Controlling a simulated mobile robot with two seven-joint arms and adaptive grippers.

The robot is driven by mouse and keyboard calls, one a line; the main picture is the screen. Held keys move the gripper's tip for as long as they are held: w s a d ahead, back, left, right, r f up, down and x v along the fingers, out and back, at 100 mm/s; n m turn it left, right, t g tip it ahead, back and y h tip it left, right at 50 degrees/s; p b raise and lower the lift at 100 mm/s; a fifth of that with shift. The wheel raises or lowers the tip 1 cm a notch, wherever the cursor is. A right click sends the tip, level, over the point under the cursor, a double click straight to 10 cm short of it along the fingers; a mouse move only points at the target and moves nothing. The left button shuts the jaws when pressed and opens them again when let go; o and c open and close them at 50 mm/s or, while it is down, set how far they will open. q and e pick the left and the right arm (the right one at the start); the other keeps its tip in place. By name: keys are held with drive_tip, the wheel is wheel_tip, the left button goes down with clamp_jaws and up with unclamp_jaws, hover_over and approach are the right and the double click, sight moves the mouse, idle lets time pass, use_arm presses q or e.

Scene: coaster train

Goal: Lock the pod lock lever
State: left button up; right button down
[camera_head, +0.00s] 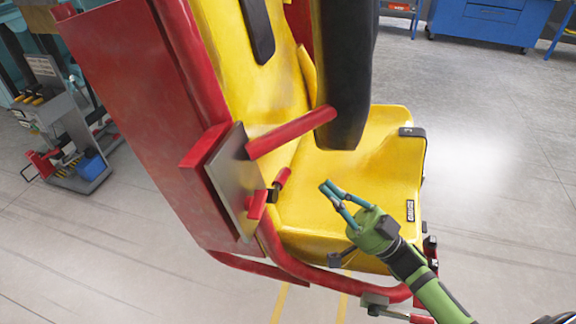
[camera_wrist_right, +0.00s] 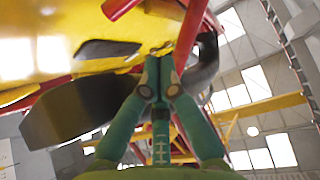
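The pod is a red frame with a yellow seat (camera_head: 360,160) and a black padded restraint (camera_head: 345,75). A short red lever with a dark pivot (camera_head: 273,194) sits at the lower edge of a grey side plate (camera_head: 236,175); I cannot tell for certain that it is the pod lock lever. A longer red bar (camera_head: 292,131) runs from the plate to the padding. My right gripper (camera_head: 326,186) is over the seat, right of the short lever and apart from it. Its teal fingertips meet with nothing between them, also in the right wrist view (camera_wrist_right: 159,62). My left gripper is out of view.
A grey tool cart (camera_head: 65,125) stands at the left. A blue cabinet (camera_head: 490,20) stands at the back right. The grey floor (camera_head: 500,150) right of the pod is clear. The restraint and red frame tubes surround the space by my gripper.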

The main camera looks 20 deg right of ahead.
sight(281, 182)
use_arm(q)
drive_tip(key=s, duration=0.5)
use_arm(e)
drive_tip(key=p+x, duration=0.5)
drive_tip(key=x, duration=0.5)
use_arm(q)
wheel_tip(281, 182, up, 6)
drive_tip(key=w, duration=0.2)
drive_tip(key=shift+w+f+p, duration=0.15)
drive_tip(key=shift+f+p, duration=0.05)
drive_tip(key=shift+p, duration=0.2)
use_arm(e)
drive_tip(key=shift+s+a+f, duration=0.1)
drive_tip(key=shift+s+f, duration=0.1)
drive_tip(key=shift+f, duration=0.8)
drive_tip(key=shift+s+f, duration=0.15)
drive_tip(key=shift+f, duration=0.85)
drive_tip(key=shift+w, duration=0.1)
